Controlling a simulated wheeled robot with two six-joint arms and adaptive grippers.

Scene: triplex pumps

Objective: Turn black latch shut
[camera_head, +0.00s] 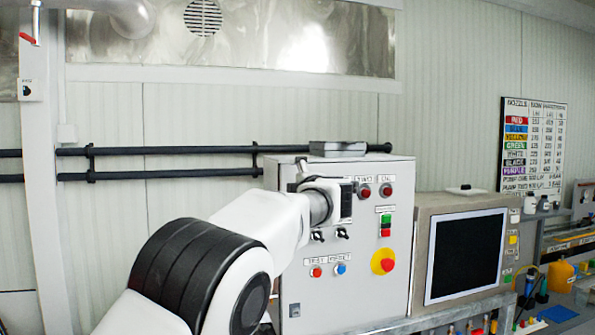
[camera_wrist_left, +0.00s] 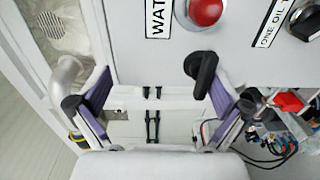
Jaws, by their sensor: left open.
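A black latch (camera_wrist_left: 202,73) with a rounded lever shows in the left wrist view, on the edge of a light grey panel (camera_wrist_left: 150,58). My left gripper (camera_wrist_left: 158,85) is open, with its purple-lined fingers apart. The latch lies between the fingers in that view, close to the right one; I cannot tell whether they touch. In the head view my left arm reaches from the lower left to the upper left of the grey control cabinet (camera_head: 400,260). My wrist hides the fingertips and the latch there. My right gripper is not in view.
Red buttons (camera_head: 386,190), black knobs (camera_head: 343,232) and a yellow-ringed red stop button (camera_head: 383,262) stick out from the cabinet front. A monitor (camera_head: 465,255) stands to its right. Black pipes (camera_head: 160,150) run along the wall behind. Cables (camera_wrist_left: 270,150) show at the wrist view's lower right.

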